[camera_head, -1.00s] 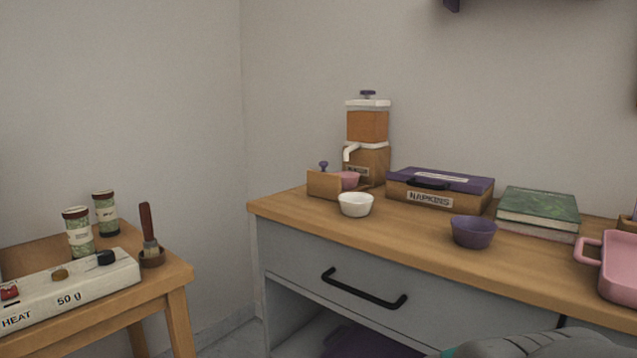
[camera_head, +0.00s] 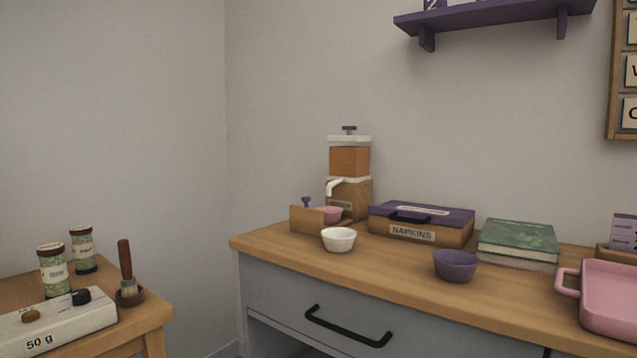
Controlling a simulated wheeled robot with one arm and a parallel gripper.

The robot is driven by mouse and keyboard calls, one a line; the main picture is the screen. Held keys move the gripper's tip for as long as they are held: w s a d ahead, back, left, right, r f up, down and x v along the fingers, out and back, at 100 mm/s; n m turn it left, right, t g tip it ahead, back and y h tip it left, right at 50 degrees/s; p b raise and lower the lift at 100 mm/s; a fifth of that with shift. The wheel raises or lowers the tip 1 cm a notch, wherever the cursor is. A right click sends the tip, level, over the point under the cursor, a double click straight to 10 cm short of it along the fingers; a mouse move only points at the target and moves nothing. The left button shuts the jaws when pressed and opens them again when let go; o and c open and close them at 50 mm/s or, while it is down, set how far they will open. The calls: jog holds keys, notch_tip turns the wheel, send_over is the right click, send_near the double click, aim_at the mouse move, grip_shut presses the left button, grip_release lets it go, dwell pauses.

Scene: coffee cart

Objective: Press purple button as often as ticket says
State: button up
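No purple button can be made out for certain. A dispenser (camera_head: 349,162) with an orange-brown body, a white spout and a purple knob on its lid stands at the back left of the counter. A small wooden box (camera_head: 306,219) with a purple knob stands before it. A purple and white card (camera_head: 623,232), cut off at the right edge, may be the ticket; its text is unreadable. A white box (camera_head: 60,322) marked "50 g", with brown and dark knobs, lies on the left table. My gripper is not in view.
The counter (camera_head: 400,277) also holds a white bowl (camera_head: 339,239), a purple bowl (camera_head: 455,266), a napkins box (camera_head: 412,234), a green book (camera_head: 517,240) and a pink pan (camera_head: 608,303). A purple shelf (camera_head: 495,17) hangs above. Spice jars (camera_head: 53,270) and a brush (camera_head: 126,272) stand left.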

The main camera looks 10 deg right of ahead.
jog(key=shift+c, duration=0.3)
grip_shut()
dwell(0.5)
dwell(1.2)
